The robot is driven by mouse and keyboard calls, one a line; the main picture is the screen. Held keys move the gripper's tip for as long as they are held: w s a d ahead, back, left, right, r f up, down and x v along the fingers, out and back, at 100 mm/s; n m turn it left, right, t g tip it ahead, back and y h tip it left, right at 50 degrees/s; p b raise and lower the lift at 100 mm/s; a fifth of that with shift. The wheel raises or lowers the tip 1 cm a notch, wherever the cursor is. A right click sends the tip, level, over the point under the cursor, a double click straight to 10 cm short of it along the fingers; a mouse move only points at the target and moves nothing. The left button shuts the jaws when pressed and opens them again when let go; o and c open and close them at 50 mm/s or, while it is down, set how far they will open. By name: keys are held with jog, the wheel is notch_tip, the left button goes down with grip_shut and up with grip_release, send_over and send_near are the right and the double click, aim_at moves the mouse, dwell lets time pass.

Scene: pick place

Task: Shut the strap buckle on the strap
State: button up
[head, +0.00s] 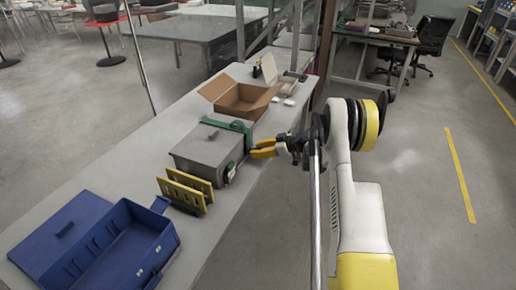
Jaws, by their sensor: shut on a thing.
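A grey lidded box (205,147) stands on the long grey table. A green strap (238,128) runs over its far right side and down toward my gripper. A small dark piece with a green edge (230,172) sits at the box's near right corner; it may be the strap buckle, but it is too small to tell. My gripper (252,149) has yellow fingers and comes in from the right, beside the box. It is shut on what looks like the strap at the box's right side. The held part is mostly hidden between the fingers.
Yellow slotted plates (184,194) stand just in front of the box. An open blue case (128,243) lies at the table's near end. An open cardboard box (241,98) stands behind the grey box. The table's left strip is clear.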

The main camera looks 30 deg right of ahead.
jog(key=g+h+p, duration=0.1)
jog(key=r+g+h+p, duration=0.1)
jog(key=shift+w+a+r+g, duration=0.2)
jog(key=shift+w+a+g, duration=0.1)
jog(key=shift+w+g, duration=0.1)
jog(key=shift+w+a+r+g+h+p, duration=0.1)
jog(key=shift+w+a+g+h+p, duration=0.15)
jog(key=shift+g+h+p, duration=0.55)
jog(key=shift+g, duration=0.3)
jog(key=o, duration=1.2)
jog(key=v, duration=1.2)
jog(key=shift+a, duration=0.1)
